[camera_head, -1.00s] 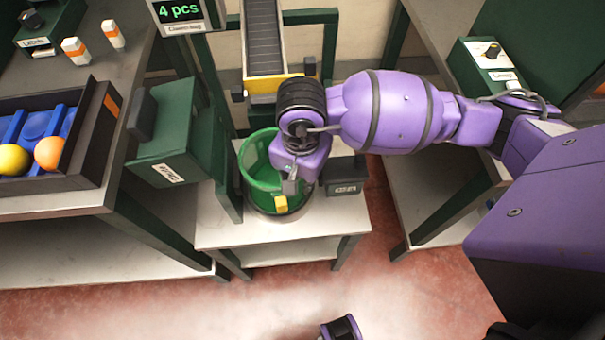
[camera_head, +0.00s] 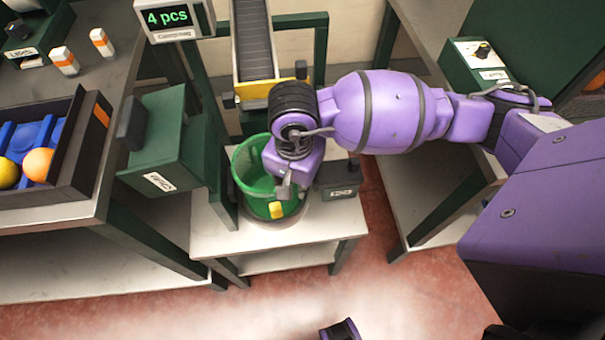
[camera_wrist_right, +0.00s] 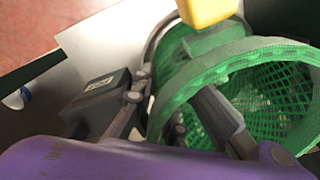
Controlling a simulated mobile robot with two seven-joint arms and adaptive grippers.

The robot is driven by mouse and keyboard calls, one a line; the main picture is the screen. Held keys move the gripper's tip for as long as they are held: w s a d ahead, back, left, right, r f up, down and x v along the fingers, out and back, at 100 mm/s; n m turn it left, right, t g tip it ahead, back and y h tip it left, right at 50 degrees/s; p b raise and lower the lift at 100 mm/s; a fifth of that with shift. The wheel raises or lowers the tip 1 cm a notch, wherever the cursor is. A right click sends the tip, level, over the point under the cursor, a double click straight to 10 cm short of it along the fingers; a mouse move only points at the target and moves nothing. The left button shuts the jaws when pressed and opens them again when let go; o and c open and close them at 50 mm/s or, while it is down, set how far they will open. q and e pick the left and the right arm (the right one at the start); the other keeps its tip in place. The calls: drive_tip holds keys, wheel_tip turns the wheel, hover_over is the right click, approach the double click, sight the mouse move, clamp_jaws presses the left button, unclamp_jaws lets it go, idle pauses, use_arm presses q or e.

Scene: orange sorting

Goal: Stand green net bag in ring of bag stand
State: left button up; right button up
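The green net bag (camera_head: 250,178) stands upright on the small white table, with its round mouth up and a yellow tag (camera_head: 275,210) on its side. In the right wrist view the bag's rim (camera_wrist_right: 178,92) passes between my right gripper's fingers, one inside the mouth and one outside. My right gripper (camera_head: 286,190) looks open, with its fingers apart around the rim. A grey ring of the bag stand (camera_wrist_right: 152,48) shows beside and below the bag's rim; the bag seems to sit within it, but the bag hides much of it. My left gripper is not clearly in view.
A conveyor chute (camera_head: 254,45) ends behind the bag. A green box (camera_head: 160,140) stands left of it and a small dark box (camera_head: 340,181) right of it. A crate (camera_head: 85,165) with oranges is at far left.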

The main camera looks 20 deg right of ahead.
drive_tip(key=o, duration=0.4)
drive_tip(key=shift+r, duration=0.1)
drive_tip(key=shift+o, duration=0.2)
